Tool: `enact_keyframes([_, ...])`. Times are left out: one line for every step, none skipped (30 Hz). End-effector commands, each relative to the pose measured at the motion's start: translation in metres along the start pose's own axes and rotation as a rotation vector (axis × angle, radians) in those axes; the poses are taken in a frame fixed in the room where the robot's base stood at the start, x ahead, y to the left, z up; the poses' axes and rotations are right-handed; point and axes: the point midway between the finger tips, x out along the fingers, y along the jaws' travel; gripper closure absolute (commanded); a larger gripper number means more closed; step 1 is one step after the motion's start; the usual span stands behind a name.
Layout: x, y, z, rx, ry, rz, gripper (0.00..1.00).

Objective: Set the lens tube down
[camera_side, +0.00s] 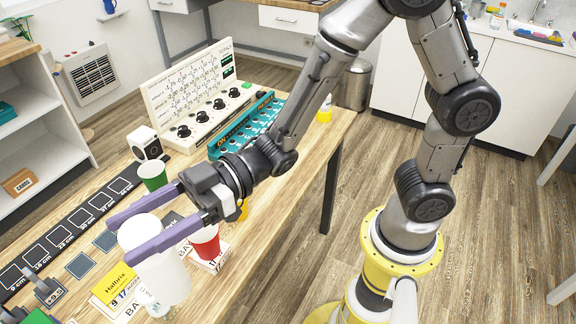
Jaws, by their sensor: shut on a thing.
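My gripper (121,240) has two purple fingers and reaches over the wooden table from the right. The fingers are closed around a plain white rounded, tube-like thing (142,231), one finger on each side. White surface also shows below the near finger, down to a rounded lower end. I cannot tell whether this is all one piece, or whether it touches the table. Nothing else in view clearly looks like a lens tube, and I cannot confirm that the white thing is one.
A red cup (206,247) stands close right of the white thing, and a green cup (153,177) behind it. A black marked strip (62,233) runs along the left. A teal tray (226,142) and dial panel (190,95) stand behind.

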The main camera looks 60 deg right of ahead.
Motion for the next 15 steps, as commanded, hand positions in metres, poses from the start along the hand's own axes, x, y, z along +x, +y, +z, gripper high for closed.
enact_keyframes([-0.006, 0.013, -0.002, -0.003, 0.003, 0.04, 1.0])
enact_keyframes([-0.009, 0.02, -0.002, -0.004, 0.003, 0.064, 1.0])
enact_keyframes([-0.015, 0.03, -0.002, -0.007, 0.004, 0.099, 1.0])
enact_keyframes([-0.019, 0.038, -0.003, -0.009, 0.005, 0.127, 1.0])
enact_keyframes([-0.025, 0.048, -0.003, -0.011, 0.005, 0.159, 1.0])
enact_keyframes([-0.033, 0.06, -0.004, -0.013, 0.007, 0.204, 1.0])
enact_keyframes([-0.04, 0.071, -0.005, -0.015, 0.008, 0.24, 1.0])
enact_keyframes([-0.048, 0.082, -0.005, -0.017, 0.009, 0.279, 1.0])
enact_keyframes([-0.059, 0.096, -0.006, -0.02, 0.009, 0.333, 1.0])
enact_keyframes([-0.068, 0.107, -0.006, -0.022, 0.009, 0.376, 1.0])
enact_keyframes([-0.078, 0.118, -0.007, -0.024, 0.009, 0.419, 1.0])
enact_keyframes([-0.092, 0.132, -0.007, -0.025, 0.009, 0.478, 1.0])
enact_keyframes([-0.103, 0.142, -0.008, -0.027, 0.01, 0.523, 1.0])
enact_keyframes([-0.115, 0.152, -0.008, -0.03, 0.01, 0.567, 1.0])
enact_keyframes([-0.13, 0.164, -0.009, -0.031, 0.009, 0.625, 1.0])
